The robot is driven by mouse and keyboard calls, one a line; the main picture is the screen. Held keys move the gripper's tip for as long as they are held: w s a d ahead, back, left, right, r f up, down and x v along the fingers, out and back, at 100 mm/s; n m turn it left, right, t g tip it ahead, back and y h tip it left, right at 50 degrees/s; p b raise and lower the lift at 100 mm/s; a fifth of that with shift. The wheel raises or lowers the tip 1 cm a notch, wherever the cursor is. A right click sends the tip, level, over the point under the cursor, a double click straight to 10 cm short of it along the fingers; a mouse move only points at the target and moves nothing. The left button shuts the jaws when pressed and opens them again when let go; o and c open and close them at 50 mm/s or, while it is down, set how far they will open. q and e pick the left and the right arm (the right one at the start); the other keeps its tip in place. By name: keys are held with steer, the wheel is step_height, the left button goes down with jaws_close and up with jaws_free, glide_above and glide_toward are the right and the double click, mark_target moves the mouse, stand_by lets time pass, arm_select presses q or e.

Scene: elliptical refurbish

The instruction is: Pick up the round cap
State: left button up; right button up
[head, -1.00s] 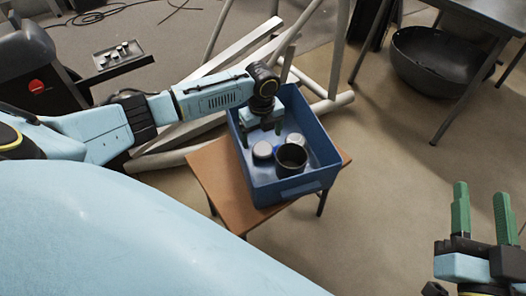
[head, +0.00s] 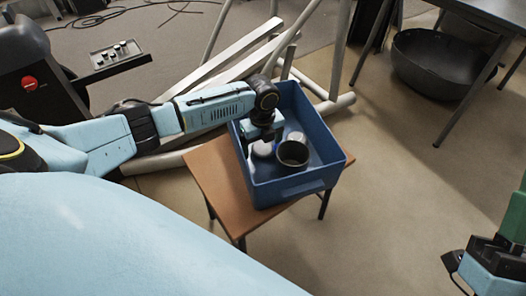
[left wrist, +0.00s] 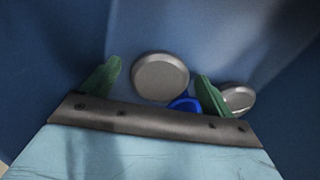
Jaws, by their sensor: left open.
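My left gripper (head: 260,136) is open and points down inside the blue bin. In the head view it is above a pale round cap (head: 263,149), partly hiding it. In the left wrist view, a grey round cap (left wrist: 160,77) lies between the two green fingertips (left wrist: 158,84), nearer the left wrist view's middle, with a gap to the left finger. A second grey round cap (left wrist: 237,98) is just right of the right finger; it shows in the head view (head: 297,137) behind a dark cup (head: 292,155). My right gripper (head: 514,215) is partly cut off at the right edge.
The blue bin (head: 297,187) stands on a small brown table (head: 215,185), its walls close around my left gripper. A blue piece (left wrist: 185,104) shows beside the right finger. A black bowl (head: 435,70) is under a table at upper right.

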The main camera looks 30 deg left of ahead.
arm_select(q)
steer(key=c, duration=1.1)
steer(key=shift+o, duration=0.2)
